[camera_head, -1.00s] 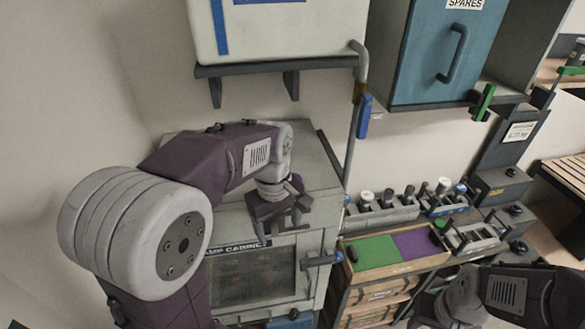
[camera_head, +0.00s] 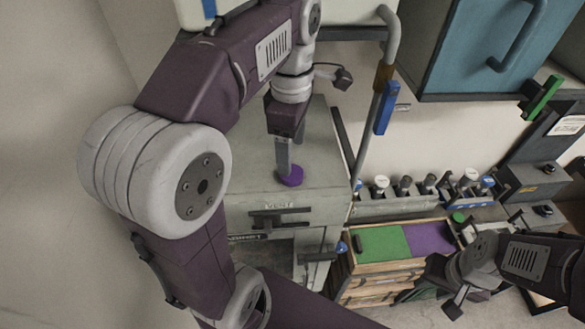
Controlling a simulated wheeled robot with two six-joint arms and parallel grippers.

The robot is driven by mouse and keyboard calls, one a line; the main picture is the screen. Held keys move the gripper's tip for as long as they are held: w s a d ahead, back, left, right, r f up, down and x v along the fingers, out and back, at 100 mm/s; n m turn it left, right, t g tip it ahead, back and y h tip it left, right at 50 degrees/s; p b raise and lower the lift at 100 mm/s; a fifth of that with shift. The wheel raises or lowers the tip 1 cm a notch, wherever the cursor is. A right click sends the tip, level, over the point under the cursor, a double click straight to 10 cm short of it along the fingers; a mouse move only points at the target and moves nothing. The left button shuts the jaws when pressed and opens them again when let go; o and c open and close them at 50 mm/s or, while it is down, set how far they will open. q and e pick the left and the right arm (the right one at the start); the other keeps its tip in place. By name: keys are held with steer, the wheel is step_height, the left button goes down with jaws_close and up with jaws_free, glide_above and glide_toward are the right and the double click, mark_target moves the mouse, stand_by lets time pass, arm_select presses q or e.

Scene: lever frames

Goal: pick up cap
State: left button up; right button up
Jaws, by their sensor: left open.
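A purple round cap (camera_head: 291,177) lies on the grey top of the cabinet (camera_head: 245,185), near its front edge. My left gripper (camera_head: 285,160) points down right over the cap, its fingers overlapping the cap's far side in this view. It is open; I cannot tell whether the fingers touch the cap. A green round piece (camera_head: 458,217), possibly another cap, shows by the rack at the right. My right gripper (camera_head: 456,300) hangs low at the right, away from the cabinet, and its jaws are unclear.
A vertical pipe with a blue lever (camera_head: 386,108) stands just right of the cabinet. A green and purple tray (camera_head: 380,244) sits to the right, with a rack of several bottles (camera_head: 400,190) behind it. A blue cupboard (camera_head: 475,50) overhangs at the upper right.

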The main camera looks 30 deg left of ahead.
mark_target(293, 172)
arm_select(q)
steer(key=shift+s+f, duration=0.2)
steer(key=shift+s, duration=0.25)
steer(key=shift+s+f, duration=0.2)
steer(key=shift+s, duration=0.25)
steer(key=shift+s+d+f, duration=0.1)
steer(key=shift+d+f, duration=0.05)
steer(key=w+f, duration=0.1)
steer(key=w+f+p, duration=0.1)
steer(key=w+f, duration=0.1)
steer(key=shift+w+a+f, duration=0.2)
steer(key=shift+w+f, duration=0.05)
steer(key=shift+w+f+p, duration=0.1)
steer(key=shift+f+p, duration=0.2)
steer(key=shift+f, duration=0.55)
steer(key=shift+s+a+f, duration=0.1)
steer(key=shift+s+f, duration=0.2)
steer(key=shift+s, duration=0.45)
steer(key=shift+s+r, duration=0.1)
steer(key=shift+s, duration=0.2)
steer(key=shift+c, duration=1)
steer(key=shift+w, duration=0.6)
steer(key=c, duration=1.2)
steer(key=shift+s, duration=0.2)
arm_select(e)
steer(key=shift+w+d+r, duration=0.1)
steer(key=shift+w+r, duration=0.15)
steer(key=shift+r, duration=0.5)
